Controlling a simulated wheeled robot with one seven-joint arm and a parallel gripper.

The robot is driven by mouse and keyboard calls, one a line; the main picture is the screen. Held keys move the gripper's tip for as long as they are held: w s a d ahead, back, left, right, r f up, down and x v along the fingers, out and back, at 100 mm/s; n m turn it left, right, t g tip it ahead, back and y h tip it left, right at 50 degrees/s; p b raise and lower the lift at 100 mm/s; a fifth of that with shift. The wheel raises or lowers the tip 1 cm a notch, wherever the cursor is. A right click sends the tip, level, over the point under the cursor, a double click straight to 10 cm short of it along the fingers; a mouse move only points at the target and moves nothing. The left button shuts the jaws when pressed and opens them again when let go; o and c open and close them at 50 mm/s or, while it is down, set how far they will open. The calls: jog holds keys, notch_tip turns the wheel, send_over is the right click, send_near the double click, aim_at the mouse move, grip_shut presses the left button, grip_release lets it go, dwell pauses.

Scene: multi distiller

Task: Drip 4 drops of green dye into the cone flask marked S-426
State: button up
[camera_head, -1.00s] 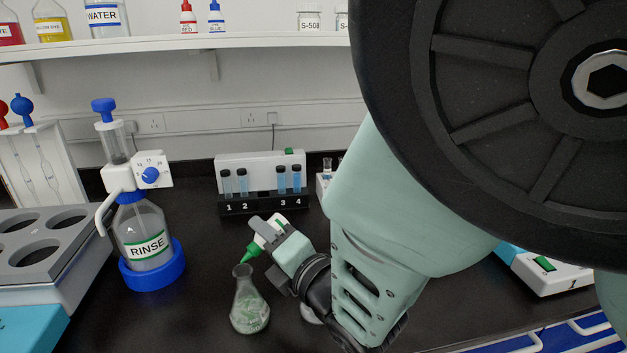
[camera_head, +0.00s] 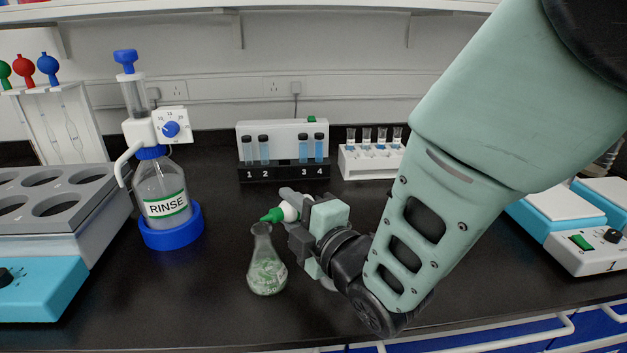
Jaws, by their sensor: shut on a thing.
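A cone flask (camera_head: 266,270) stands on the black bench in the middle of the head view, with some green showing in its lower part. Its marking cannot be read here. My gripper (camera_head: 298,207) is shut on a small white dye bottle (camera_head: 289,211) with a green tip (camera_head: 271,216). The bottle lies nearly level, its tip pointing left, just above and slightly right of the flask's mouth. The gripper's fingers hide much of the bottle and its label. No falling drop can be seen.
The RINSE bottle (camera_head: 163,193) stands in a blue ring holder left of the flask. A numbered tube rack (camera_head: 284,172) and a white vial rack (camera_head: 368,168) stand behind. A grey block with holes (camera_head: 88,181) is far left. Bench in front of the flask is clear.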

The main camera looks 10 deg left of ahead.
jog(key=shift+r, duration=0.1)
jog(key=shift+r+p, duration=1.85)
jog(key=shift+r, duration=0.65)
